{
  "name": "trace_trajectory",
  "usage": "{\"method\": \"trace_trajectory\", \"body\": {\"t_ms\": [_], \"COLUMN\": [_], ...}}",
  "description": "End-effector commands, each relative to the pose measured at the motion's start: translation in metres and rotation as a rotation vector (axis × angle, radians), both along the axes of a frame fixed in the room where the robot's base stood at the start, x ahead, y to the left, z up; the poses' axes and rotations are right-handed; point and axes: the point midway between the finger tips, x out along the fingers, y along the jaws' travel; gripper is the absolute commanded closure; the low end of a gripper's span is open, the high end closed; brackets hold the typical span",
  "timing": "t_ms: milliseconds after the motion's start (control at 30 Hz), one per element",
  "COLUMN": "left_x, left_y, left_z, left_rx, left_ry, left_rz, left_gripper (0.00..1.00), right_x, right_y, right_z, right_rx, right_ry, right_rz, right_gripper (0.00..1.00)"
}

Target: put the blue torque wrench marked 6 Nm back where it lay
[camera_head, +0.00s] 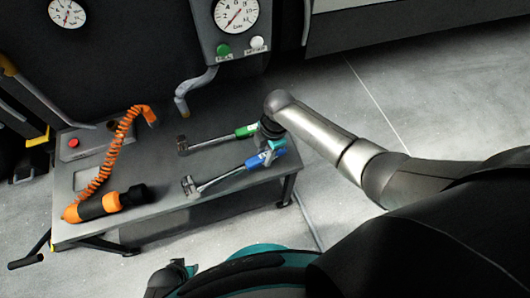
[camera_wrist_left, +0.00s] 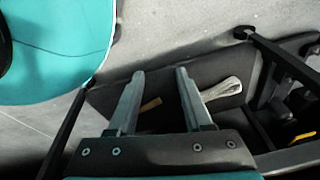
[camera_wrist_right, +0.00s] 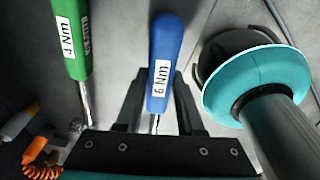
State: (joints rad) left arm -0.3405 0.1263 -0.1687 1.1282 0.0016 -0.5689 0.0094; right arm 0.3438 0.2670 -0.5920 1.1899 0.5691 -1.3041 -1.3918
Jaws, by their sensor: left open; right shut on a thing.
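The blue torque wrench (camera_head: 228,176) is at the right part of the dark bench, its head toward the left. In the right wrist view its blue handle (camera_wrist_right: 164,50) bears a "6 Nm" label. My right gripper (camera_head: 268,147) is shut on this wrench near the handle; in the right wrist view the fingers (camera_wrist_right: 157,95) stand on either side of it. Whether the wrench touches the bench top I cannot tell. My left gripper (camera_wrist_left: 160,73) is open, with nothing between its fingers.
A green-handled wrench (camera_head: 215,142) lies beside the blue one, farther back. An orange-black tool (camera_head: 105,203) with a coiled orange hose (camera_head: 113,150) is on the bench's (camera_head: 160,205) left. A gauge panel (camera_head: 225,30) with a hooked pipe (camera_head: 195,85) stands behind.

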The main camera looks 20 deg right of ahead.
Motion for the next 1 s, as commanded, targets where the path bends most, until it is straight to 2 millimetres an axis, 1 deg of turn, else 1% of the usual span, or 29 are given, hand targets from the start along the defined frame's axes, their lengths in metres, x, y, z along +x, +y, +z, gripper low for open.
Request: {"method": "trace_trajectory", "body": {"t_ms": [200,400,700,1000], "left_x": [0.016,0.025,0.031,0.031], "left_y": [-0.013,-0.021,-0.026,-0.027], "left_z": [0.013,0.027,0.040,0.041], "left_rx": [-0.013,-0.021,-0.028,-0.028], "left_ry": [-0.005,-0.004,-0.004,-0.003], "left_rz": [0.001,0.003,0.004,0.004], "left_gripper": [0.50,0.50,0.50,0.50], "right_x": [0.001,0.001,0.001,0.001], "right_y": [0.001,0.001,0.001,0.001], "right_z": [-0.012,-0.019,-0.024,-0.024], "right_rx": [0.004,0.004,0.004,0.003], "right_ry": [-0.002,-0.002,-0.002,-0.002], "right_rz": [0.000,0.000,0.000,0.000], "right_gripper": [1.00,1.00,1.00,1.00]}}
